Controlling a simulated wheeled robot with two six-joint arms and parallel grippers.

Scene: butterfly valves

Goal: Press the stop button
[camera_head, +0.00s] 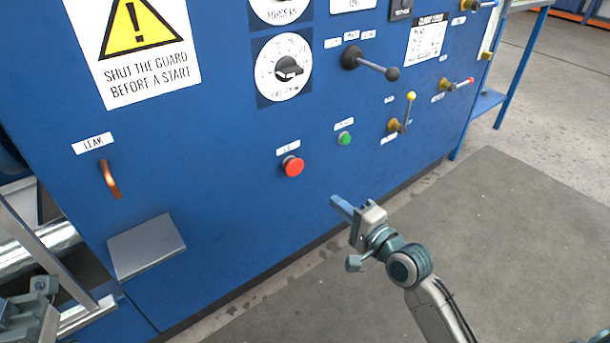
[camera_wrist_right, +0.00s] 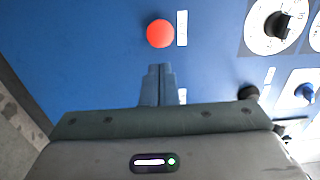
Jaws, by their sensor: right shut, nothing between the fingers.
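The red button (camera_head: 293,166) is a round cap on the blue panel, with a small white label above it whose text I cannot read. It also shows in the right wrist view (camera_wrist_right: 160,33), just beyond my fingertips. My right gripper (camera_head: 340,207) is shut and empty, below and to the right of the red button in the head view, apart from it. Its closed fingers also show in the right wrist view (camera_wrist_right: 158,84). Part of my left arm shows at the lower left of the head view, but its fingers are not clearly seen.
A green button (camera_head: 344,138) sits right of the red one. Levers with yellow (camera_head: 411,96), red and black knobs stick out further right. A copper handle (camera_head: 109,179) and a grey ledge (camera_head: 146,246) are at left. The floor before the panel is clear.

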